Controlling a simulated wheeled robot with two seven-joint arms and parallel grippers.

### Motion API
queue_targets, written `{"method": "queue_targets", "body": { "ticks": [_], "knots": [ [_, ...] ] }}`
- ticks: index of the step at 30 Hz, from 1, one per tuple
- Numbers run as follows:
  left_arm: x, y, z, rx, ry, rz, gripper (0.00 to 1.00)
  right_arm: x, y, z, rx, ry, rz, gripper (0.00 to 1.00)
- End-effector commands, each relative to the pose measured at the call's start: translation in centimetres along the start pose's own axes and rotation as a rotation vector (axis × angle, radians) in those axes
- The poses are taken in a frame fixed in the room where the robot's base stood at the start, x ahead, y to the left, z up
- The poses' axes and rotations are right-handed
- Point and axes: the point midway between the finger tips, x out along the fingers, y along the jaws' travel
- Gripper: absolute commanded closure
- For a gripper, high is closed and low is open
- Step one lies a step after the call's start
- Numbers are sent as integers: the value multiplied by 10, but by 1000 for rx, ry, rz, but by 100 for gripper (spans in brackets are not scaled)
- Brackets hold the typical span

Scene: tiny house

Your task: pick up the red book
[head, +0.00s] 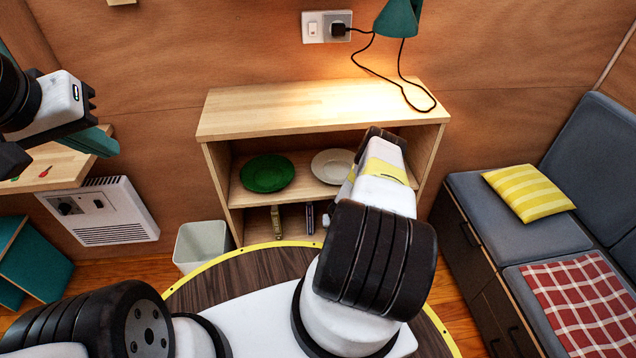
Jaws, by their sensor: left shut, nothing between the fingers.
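I cannot make out a red book in the head view. A few thin upright spines stand on the lower shelf of the wooden bookcase (222,125): a yellowish one (277,221) and a dark bluish one (310,219). My right arm covers the right part of that shelf. My left gripper (90,96) is at the upper left, shut and empty, well away from the bookcase. My right arm reaches up in front of the bookcase, and its gripper fingers do not show.
A green plate (267,173) and a white plate (331,166) lie on the middle shelf. A round dark table (245,269) with a yellow rim is in front. A white bin (202,243) stands left of the bookcase, a grey sofa (510,230) at right.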

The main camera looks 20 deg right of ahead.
Motion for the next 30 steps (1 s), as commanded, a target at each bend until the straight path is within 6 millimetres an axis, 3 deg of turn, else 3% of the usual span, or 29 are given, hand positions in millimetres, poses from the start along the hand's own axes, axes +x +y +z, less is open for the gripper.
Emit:
{"method": "queue_targets", "body": {
  "ticks": [19, 20, 27, 30],
  "knots": [
    [0, 0, 0, 0, 0, 0, 100, 4, 0, -2, 0, 0, 0, 47],
    [0, 0, 0, 0, 0, 0, 100, 4, 0, -2, 0, 0, 0, 49],
    [0, 0, 0, 0, 0, 0, 100, 4, 0, -2, 0, 0, 0, 96],
    [0, 0, 0, 0, 0, 0, 100, 4, 0, -2, 0, 0, 0, 100]
  ]
}}
